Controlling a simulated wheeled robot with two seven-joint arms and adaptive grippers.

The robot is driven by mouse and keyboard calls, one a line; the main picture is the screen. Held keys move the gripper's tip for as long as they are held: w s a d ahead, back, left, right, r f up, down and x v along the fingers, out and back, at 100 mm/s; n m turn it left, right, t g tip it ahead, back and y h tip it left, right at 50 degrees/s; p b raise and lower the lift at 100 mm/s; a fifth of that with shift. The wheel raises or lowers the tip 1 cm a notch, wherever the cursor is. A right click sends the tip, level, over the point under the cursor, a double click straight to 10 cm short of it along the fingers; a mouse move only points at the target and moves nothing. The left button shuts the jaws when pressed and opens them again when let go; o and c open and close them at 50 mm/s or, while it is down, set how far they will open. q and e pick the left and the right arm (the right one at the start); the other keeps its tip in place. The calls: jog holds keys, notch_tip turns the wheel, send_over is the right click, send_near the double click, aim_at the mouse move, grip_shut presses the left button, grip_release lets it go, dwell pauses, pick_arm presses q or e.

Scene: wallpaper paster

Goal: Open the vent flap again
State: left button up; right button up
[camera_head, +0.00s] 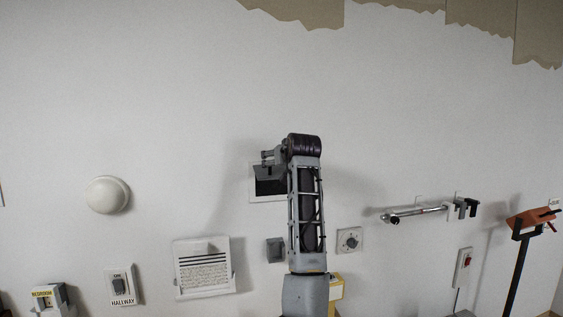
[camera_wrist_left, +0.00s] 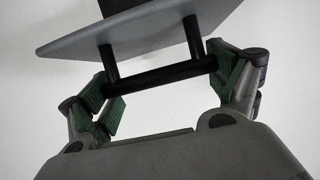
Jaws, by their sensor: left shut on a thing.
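In the left wrist view the flap (camera_wrist_left: 145,32) is a grey plate, tilted, with a black bar handle (camera_wrist_left: 160,75) on two posts. The green-padded fingers of my left gripper (camera_wrist_left: 165,85) are shut on the handle, one at each end. My right gripper is not in view.
A dial (camera_head: 349,240) sits right of my arm, and a small grey box (camera_head: 275,250) left of it. A louvred grille (camera_head: 205,276), a hallway switch (camera_head: 120,284) and a round white dome (camera_head: 107,194) are further left. A metal rail (camera_head: 420,212) is at right.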

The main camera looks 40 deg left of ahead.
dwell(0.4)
pick_arm(q)
jog(key=o, duration=1.2)
jog(key=shift+s+d, duration=0.1)
jog(key=v, duration=1.1)
jog(key=shift+s+d+r, duration=0.15)
jog(key=shift+s+d, duration=0.1)
